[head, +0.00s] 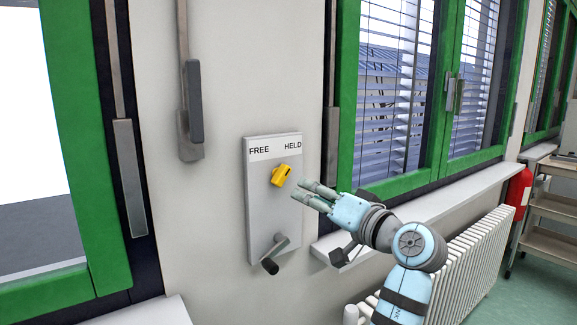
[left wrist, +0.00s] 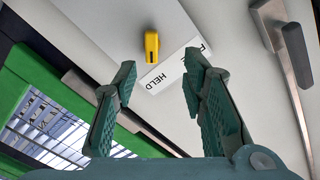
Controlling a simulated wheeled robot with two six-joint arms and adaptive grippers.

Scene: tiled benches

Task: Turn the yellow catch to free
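The yellow catch (head: 281,175) sits on a pale grey wall panel (head: 262,215), under a white label (head: 275,147) reading FREE on the left and HELD on the right. The catch slants up to the right, toward HELD. My left gripper (head: 306,192) is just right of the catch and below it, with its fingers pointing at the panel. In the left wrist view the gripper (left wrist: 160,62) is open with nothing between its fingers. The catch (left wrist: 151,46) shows beyond the gap between the fingertips, apart from them. My right gripper is not in view.
A grey lever with a dark knob (head: 271,265) sticks out low on the same panel. A window handle (head: 195,100) is up to the left. A green-framed window (head: 352,100), a sill (head: 450,190) and a white radiator (head: 470,255) are to the right.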

